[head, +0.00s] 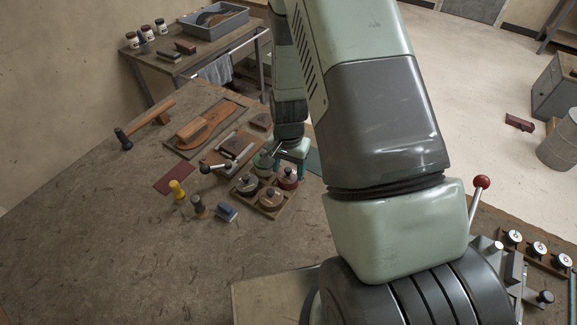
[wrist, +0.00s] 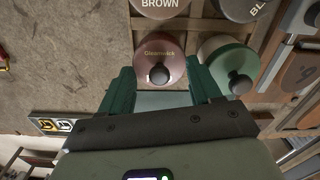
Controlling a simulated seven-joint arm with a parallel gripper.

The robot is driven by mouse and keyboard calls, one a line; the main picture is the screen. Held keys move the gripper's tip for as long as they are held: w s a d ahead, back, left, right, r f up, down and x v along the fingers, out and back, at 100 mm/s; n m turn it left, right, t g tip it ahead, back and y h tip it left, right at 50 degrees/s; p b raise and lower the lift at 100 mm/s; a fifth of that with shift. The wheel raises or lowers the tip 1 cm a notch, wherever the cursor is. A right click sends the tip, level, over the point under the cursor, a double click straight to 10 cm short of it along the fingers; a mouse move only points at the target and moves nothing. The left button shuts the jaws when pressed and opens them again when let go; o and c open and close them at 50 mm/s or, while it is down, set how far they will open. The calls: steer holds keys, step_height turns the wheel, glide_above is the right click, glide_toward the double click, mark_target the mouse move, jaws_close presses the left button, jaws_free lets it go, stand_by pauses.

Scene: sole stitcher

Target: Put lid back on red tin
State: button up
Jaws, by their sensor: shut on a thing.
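The dark red lid (wrist: 160,52), marked "Gleamwick" and with a black knob, sits between my gripper's (wrist: 161,80) two green fingers in the wrist view. The fingers are shut on its sides. In the head view, the red tin (head: 288,179) stands at the right corner of the wooden tray (head: 267,210), with my gripper (head: 290,164) directly over it. The lid covers the tin's top in the wrist view. I cannot tell whether it is fully seated.
The brown-lidded tin (head: 271,199) and green-lidded tin (wrist: 228,66) stand close beside the red one; a grey-black lid (wrist: 245,6) is diagonal to it. The bench's left front is clear.

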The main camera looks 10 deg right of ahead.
steer(key=o, duration=1.2)
steer(key=shift+r, duration=3.5)
jaws_close()
steer(key=shift+f, duration=0.2)
